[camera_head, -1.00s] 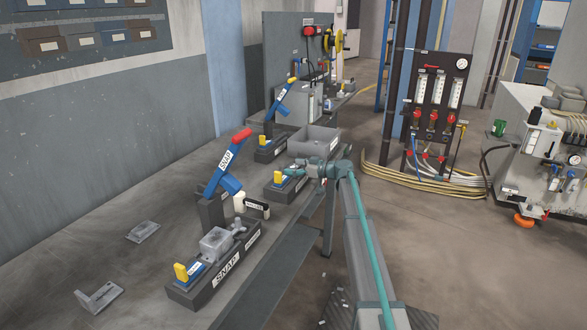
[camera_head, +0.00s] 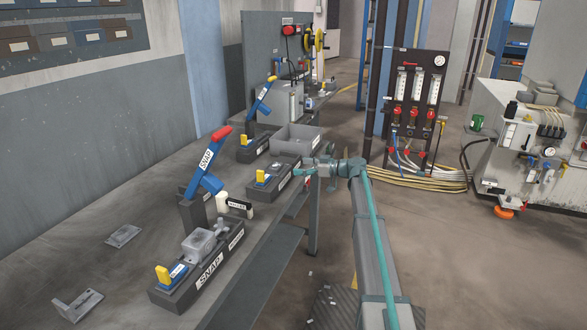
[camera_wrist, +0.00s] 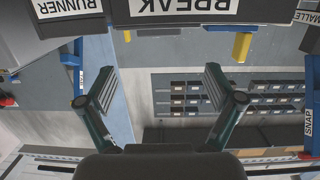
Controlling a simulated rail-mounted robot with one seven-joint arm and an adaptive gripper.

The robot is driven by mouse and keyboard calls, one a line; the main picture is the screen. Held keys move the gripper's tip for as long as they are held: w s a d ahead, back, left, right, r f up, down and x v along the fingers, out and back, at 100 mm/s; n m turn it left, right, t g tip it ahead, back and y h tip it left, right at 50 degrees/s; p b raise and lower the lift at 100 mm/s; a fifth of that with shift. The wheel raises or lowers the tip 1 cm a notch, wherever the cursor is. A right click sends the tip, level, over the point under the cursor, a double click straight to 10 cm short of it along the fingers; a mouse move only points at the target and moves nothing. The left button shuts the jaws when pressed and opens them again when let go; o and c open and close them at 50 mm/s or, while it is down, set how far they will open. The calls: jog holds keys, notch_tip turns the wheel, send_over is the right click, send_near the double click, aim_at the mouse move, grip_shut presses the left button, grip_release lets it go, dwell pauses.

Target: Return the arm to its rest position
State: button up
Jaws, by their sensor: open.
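My gripper (camera_head: 300,170) is at the end of my grey and teal arm, at the bench's right edge. It is beside the middle dark fixture with the yellow block (camera_head: 263,177). In the wrist view my gripper (camera_wrist: 160,88) shows two spread fingers with nothing between them. That view looks upside down, with a dark block labelled BREAK (camera_wrist: 180,8) and a yellow block (camera_wrist: 242,45) beyond the fingers.
The near SNAP fixture (camera_head: 208,280) holds a grey casting (camera_head: 199,243), with a red-tipped blue lever (camera_head: 208,165) behind. A grey bin (camera_head: 297,138) stands farther back. A gauge panel (camera_head: 416,100) with hoses is beyond my arm. Open floor lies to the right.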

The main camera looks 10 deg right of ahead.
jog(key=shift+s+d, duration=0.15)
jog(key=shift+d, duration=0.05)
dwell(0.3)
